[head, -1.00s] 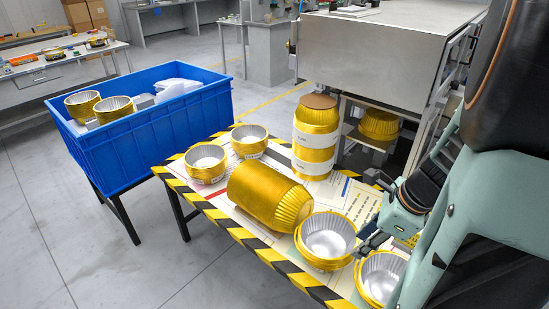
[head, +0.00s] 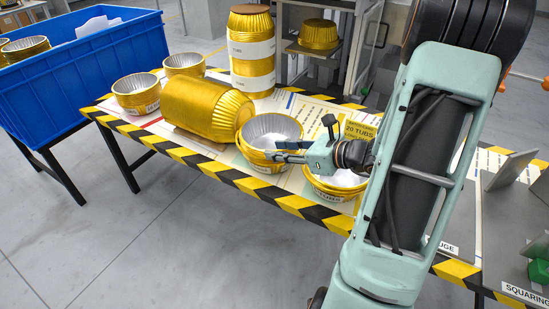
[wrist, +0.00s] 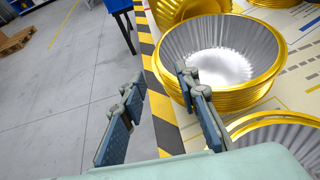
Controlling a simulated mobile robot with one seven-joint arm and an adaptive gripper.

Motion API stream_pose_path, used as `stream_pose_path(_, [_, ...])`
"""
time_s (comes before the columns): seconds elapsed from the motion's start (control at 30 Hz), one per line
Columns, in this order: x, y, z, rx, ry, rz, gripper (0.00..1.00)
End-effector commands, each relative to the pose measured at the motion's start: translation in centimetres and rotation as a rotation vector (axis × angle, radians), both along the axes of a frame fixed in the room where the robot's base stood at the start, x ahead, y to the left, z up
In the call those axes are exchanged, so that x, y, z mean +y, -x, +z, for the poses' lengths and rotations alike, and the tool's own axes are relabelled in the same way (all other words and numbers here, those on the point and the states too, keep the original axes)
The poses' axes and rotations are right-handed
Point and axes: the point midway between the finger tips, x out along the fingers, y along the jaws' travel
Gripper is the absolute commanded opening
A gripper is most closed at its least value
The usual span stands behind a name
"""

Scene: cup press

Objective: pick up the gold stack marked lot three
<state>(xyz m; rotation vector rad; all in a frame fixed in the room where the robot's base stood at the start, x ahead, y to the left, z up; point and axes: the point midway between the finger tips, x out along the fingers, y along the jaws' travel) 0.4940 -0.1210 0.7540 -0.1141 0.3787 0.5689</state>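No lot number is legible, so I cannot tell which gold stack is lot three. A short nested gold stack (head: 265,157) with a silver inside stands near the table's front edge; the wrist view shows its several rims (wrist: 222,98). My gripper (head: 274,150) is open and empty beside it. In the wrist view, one finger overlaps the stack's near side and the other is over the floor; contact is unclear. Another short stack (head: 325,190) is partly hidden behind my arm. A long gold stack (head: 200,106) lies on its side, and a tall one (head: 251,48) with white bands stands upright.
Two smaller gold tub stacks (head: 137,97) (head: 184,66) stand at the table's left. A blue crate (head: 95,68) is beyond that end. The table (head: 185,155) has a striped edge. A metal press (head: 340,52) stands behind, holding a gold tub (head: 318,35).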

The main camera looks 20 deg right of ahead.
Motion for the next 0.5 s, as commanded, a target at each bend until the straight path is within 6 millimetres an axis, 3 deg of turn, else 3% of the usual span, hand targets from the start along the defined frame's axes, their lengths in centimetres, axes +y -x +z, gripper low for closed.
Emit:
stream_pose_path(0.2, [1.9, -2.6, -1.5, 0.001, -0.001, 0.004, 0.29])
stream_pose_path(0.5, [2.9, -4.3, -2.2, 0.002, -0.001, 0.004, 0.29])
